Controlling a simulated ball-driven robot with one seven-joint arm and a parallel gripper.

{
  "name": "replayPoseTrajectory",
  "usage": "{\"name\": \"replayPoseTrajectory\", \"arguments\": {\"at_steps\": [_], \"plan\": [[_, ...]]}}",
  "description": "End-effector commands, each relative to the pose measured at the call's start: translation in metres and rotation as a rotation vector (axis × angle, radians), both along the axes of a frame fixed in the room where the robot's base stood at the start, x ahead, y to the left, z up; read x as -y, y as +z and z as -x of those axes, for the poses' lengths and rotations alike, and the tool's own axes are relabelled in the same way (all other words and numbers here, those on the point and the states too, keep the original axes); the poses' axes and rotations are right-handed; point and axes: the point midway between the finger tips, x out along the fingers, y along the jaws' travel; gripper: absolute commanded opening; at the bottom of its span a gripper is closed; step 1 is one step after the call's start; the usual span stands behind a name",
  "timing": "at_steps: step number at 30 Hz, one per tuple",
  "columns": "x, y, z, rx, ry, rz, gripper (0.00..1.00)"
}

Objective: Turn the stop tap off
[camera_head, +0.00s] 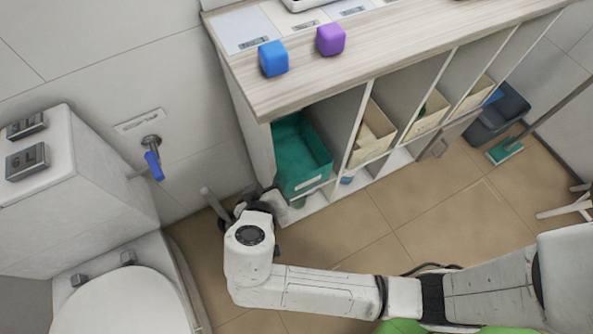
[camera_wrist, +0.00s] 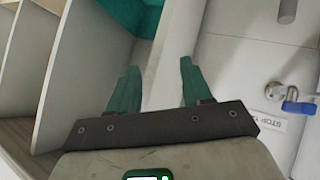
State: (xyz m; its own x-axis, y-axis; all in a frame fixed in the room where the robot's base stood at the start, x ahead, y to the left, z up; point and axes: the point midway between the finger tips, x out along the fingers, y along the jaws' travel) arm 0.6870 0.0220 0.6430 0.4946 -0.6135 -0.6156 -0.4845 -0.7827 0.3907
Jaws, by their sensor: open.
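The stop tap (camera_head: 152,148) is a small metal valve on the tiled wall beside the toilet cistern. Its blue lever handle (camera_head: 154,167) points downward in the head view. My gripper (camera_wrist: 158,66) is open and empty, with green fingers spread apart. It is well apart from the tap, low near the shelf's corner; in the head view my wrist mostly hides it.
The toilet cistern (camera_head: 95,175) stands left of the tap, with the toilet lid (camera_head: 122,305) below. The wooden-topped shelf unit (camera_head: 400,50) is at the right, holding a green bin (camera_head: 300,155). A blue block (camera_head: 273,58) and purple block (camera_head: 330,39) sit on top.

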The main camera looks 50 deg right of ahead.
Motion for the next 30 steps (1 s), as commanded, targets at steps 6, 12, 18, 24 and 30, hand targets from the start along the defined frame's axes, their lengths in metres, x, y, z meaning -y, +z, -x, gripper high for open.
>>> {"name": "replayPoseTrajectory", "arguments": {"at_steps": [6,12,18,24,30], "plan": [[0.032,0.014,0.018,-0.134,-0.017,-0.052,0.49],[0.048,0.017,0.031,-0.214,-0.012,-0.093,0.49],[0.052,0.016,0.035,-0.241,-0.008,-0.107,0.49],[0.052,0.016,0.035,-0.242,-0.008,-0.106,0.49],[0.052,0.016,0.035,-0.241,-0.008,-0.106,0.32]]}}
